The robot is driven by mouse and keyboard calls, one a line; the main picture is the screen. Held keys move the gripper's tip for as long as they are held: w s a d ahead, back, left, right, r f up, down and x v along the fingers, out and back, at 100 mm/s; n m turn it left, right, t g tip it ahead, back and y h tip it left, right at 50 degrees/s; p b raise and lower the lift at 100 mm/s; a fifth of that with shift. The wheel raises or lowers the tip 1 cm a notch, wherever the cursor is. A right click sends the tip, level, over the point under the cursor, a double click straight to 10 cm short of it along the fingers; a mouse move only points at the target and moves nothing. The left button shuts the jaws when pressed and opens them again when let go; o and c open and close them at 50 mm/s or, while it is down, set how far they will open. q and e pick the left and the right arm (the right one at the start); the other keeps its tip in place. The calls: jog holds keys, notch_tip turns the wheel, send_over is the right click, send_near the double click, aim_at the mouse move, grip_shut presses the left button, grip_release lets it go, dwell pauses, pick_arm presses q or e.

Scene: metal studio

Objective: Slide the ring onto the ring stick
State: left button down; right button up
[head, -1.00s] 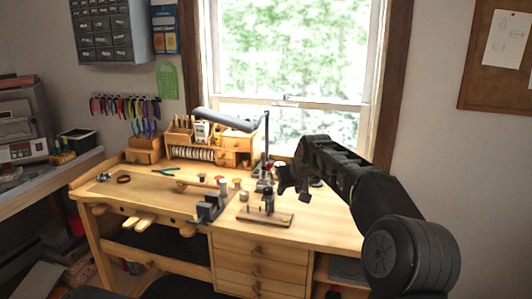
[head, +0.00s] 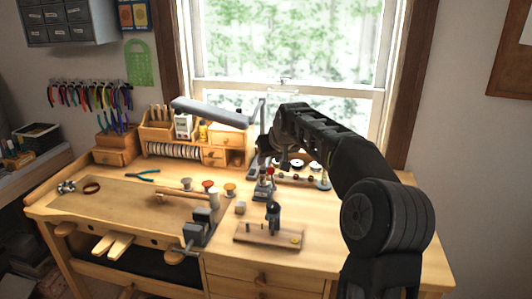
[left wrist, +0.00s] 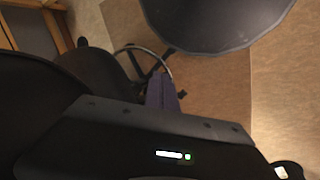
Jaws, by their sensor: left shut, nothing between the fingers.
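A wooden base with a dark upright piece (head: 272,215) stands near the bench's front, right of the middle; it may be the ring stick, though I cannot be sure. A small yellow round piece (head: 295,240) is at the right end of that base; I cannot tell whether it is the ring. My right gripper (head: 284,162) hangs over the back right of the bench, behind the base; its fingers are too dark to read. My left gripper (left wrist: 162,88) shows only in the left wrist view, shut and empty above the floor, away from the bench.
The wooden workbench (head: 130,205) holds a mallet-like tool (head: 180,195), a grey vise (head: 201,226), blue-handled pliers (head: 142,175) and a brown ring-shaped item (head: 91,188). A lamp (head: 208,110) and small drawers stand behind. The bench's right side is mostly clear.

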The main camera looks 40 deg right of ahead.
aim_at(264, 168)
jog(key=shift+s, duration=0.1)
jog(key=shift+f, duration=0.1)
jog(key=shift+x, duration=2.55)
jog(key=shift+p+x, duration=0.55)
jog(key=shift+x, duration=1.15)
jog(key=shift+c, duration=0.2)
grip_shut()
